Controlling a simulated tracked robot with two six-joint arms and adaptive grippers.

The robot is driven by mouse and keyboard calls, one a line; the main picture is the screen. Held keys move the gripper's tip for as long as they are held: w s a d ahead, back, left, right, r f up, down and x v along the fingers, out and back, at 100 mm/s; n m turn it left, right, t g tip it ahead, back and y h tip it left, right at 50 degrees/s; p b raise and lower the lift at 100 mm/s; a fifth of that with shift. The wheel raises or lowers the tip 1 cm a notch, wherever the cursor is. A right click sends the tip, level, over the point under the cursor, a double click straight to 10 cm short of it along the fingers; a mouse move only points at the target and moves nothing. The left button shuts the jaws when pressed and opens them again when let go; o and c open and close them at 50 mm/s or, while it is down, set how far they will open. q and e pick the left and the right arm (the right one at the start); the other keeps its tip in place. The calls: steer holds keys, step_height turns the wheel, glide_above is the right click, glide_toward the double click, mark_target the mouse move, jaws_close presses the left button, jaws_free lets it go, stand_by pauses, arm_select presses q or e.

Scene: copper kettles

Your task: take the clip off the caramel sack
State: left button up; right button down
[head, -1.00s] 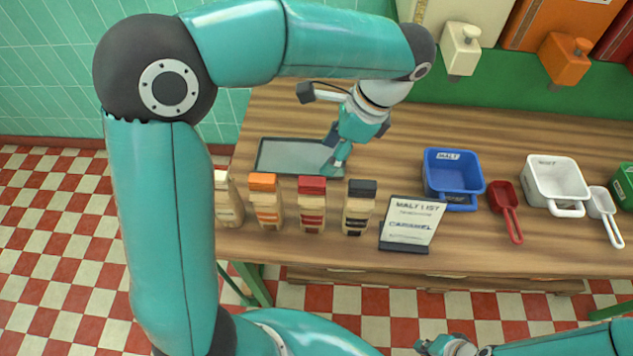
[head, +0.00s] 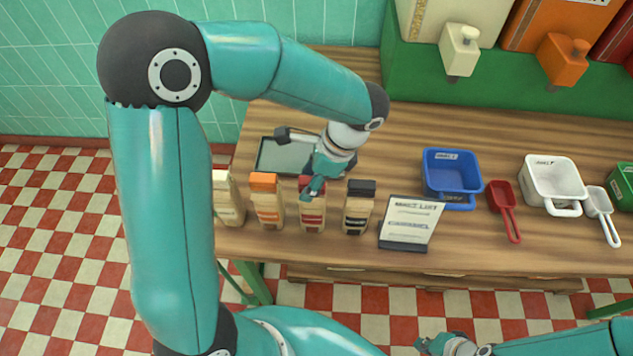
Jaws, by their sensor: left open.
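Four small sacks stand in a row near the table's front edge, each with a coloured clip on top: cream (head: 229,205), orange (head: 267,208), red (head: 312,218) and black (head: 358,212). Their labels are too small to read, so I cannot tell which is caramel. My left gripper (head: 313,188) is open and points down at the red-clipped sack's top, partly hiding its red clip (head: 304,180). I cannot tell whether it touches the clip. My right gripper (head: 428,346) is at the bottom edge, well away from the sacks; its jaws are unclear.
A grey tray (head: 268,158) lies behind the sacks, partly hidden by my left gripper. A sign (head: 410,222) reading malt list and caramel stands right of the sacks. A blue bin (head: 452,178), red scoop (head: 505,210), white bin (head: 553,182) and white scoop (head: 602,212) are further right.

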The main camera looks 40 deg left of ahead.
arm_select(q)
steer(key=c, duration=0.9)
